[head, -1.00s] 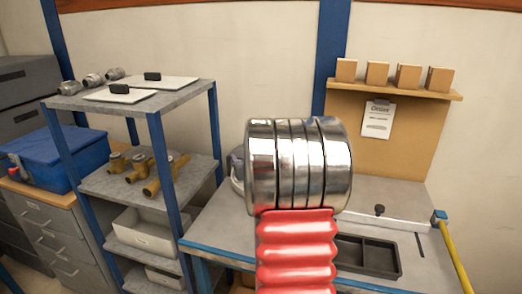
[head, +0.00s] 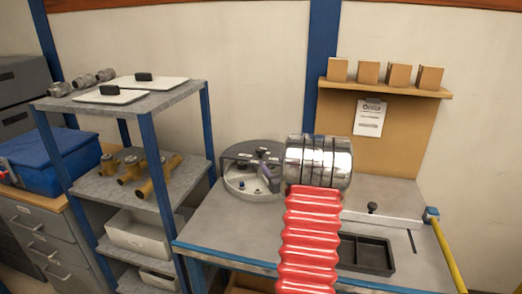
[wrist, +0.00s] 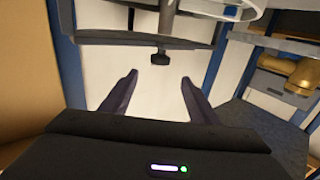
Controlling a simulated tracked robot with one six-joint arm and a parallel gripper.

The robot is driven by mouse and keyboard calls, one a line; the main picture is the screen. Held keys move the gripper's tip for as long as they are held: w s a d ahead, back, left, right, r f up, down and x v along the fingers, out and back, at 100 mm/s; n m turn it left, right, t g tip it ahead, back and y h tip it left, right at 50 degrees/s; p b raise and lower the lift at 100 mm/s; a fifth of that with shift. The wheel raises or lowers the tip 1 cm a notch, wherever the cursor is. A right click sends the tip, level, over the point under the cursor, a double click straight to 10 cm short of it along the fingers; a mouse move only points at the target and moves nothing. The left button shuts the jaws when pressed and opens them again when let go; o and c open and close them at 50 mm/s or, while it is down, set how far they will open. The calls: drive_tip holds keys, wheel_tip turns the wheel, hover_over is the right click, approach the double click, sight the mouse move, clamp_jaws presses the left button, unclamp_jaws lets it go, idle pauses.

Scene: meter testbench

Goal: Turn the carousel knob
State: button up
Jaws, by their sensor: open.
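The carousel (head: 236,150), a round grey unit with white labels and a partly open front, sits on the back left of the bench in the head view. A small dark knob (head: 239,186) shows inside its opening. My gripper's purple fingers (head: 267,172) overlap the carousel's right side, and my silver arm link hides the rest of my gripper. In the wrist view my gripper (wrist: 158,76) is open and empty. A black knob on a grey stem (wrist: 160,57) lies beyond the gap between the fingertips, apart from both. I cannot tell if both views show the same knob.
The grey bench (head: 215,225) also holds a black divided tray (head: 365,254) and a black knob on a pale strip (head: 372,208). A shelf rack (head: 150,145) with brass fittings stands left. A yellow rail (head: 446,255) runs at the right edge.

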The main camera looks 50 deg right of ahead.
sight(262, 151)
drive_tip(key=x, duration=1.3)
drive_tip(key=shift+w+d, duration=0.1)
drive_tip(key=shift+w, duration=0.25)
drive_tip(key=c, duration=1)
